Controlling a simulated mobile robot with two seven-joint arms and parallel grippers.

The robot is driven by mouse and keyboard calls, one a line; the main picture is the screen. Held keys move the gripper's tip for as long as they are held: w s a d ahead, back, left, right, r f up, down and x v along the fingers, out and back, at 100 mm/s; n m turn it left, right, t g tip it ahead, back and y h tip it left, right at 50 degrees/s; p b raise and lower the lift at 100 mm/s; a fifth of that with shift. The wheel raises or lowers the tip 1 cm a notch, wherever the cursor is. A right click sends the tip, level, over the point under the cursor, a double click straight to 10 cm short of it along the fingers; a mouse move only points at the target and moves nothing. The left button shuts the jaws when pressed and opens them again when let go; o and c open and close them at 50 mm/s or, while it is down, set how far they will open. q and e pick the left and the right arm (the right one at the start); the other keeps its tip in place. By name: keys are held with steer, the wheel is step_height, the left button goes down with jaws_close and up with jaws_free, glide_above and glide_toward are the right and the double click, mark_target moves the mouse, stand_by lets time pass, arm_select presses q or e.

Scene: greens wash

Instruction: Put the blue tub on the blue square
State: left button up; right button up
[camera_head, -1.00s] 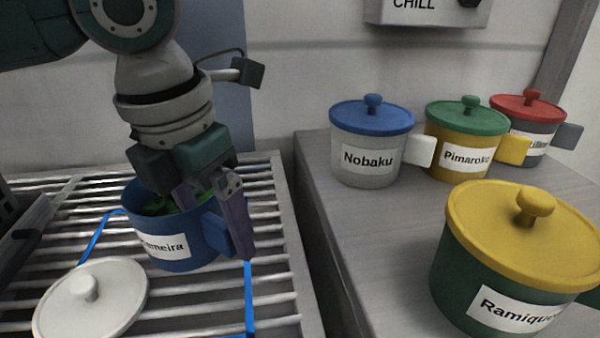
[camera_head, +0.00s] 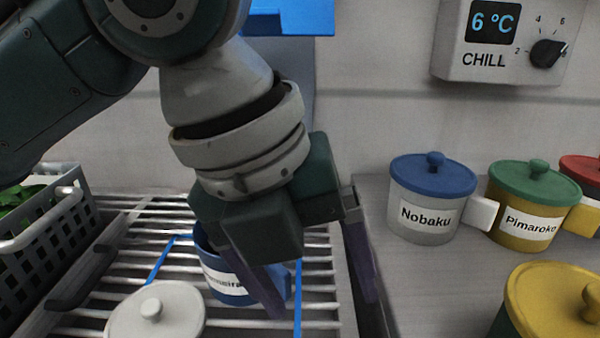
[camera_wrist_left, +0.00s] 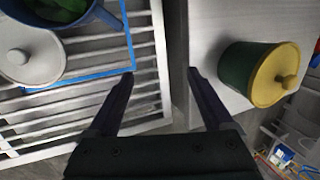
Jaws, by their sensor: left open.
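The blue tub (camera_head: 228,284) with a white label stands on the slatted rack, inside the blue square outline (camera_head: 299,300). Greens show inside the tub in the left wrist view (camera_wrist_left: 88,22). My left gripper (camera_head: 322,300) is open and empty, held above the rack's right edge and partly in front of the tub in the head view. In the left wrist view nothing lies between its fingers, and the tub is apart from them at upper left. My right gripper is not in view.
A white lid (camera_head: 155,312) lies in front of the tub. A dark crate (camera_head: 45,235) with greens stands at left. The counter at right holds lidded pots, including Nobaku (camera_head: 430,200), Pimaroko (camera_head: 530,205) and a yellow-lidded one (camera_head: 550,305). A CHILL panel (camera_head: 505,40) is on the wall.

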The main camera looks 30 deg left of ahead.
arm_select(q)
steer(key=s+f+n, duration=0.1)
steer(key=n, duration=0.4)
steer(key=s+d+f+n, duration=0.1)
steer(key=s+f+n, duration=0.1)
steer(key=n, duration=0.3)
steer(key=s+f+n+t+h, duration=0.1)
steer(key=s+n, duration=0.1)
steer(key=n, duration=0.2)
steer(key=shift+s+d+f+n, duration=0.1)
steer(key=shift+d+f+n, duration=0.1)
steer(key=shift+n, duration=0.2)
steer(key=s+a+f+n+y, duration=0.1)
steer(key=s+a+n, duration=0.1)
steer(key=n, duration=0.2)
steer(key=s+a+f+n+y, duration=0.1)
steer(key=s+a+n, duration=0.1)
steer(key=n, duration=0.2)
steer(key=s+a+f+n+y, duration=0.1)
steer(key=s+a+n, duration=0.1)
steer(key=a+n, duration=0.1)
steer(key=shift+s+f+n, duration=0.2)
steer(key=shift+s+n, duration=0.15)
steer(key=shift+n, duration=0.25)
steer(key=shift+s+a+n, duration=0.25)
steer(key=shift+a+n, duration=0.1)
steer(key=shift+n, duration=0.15)
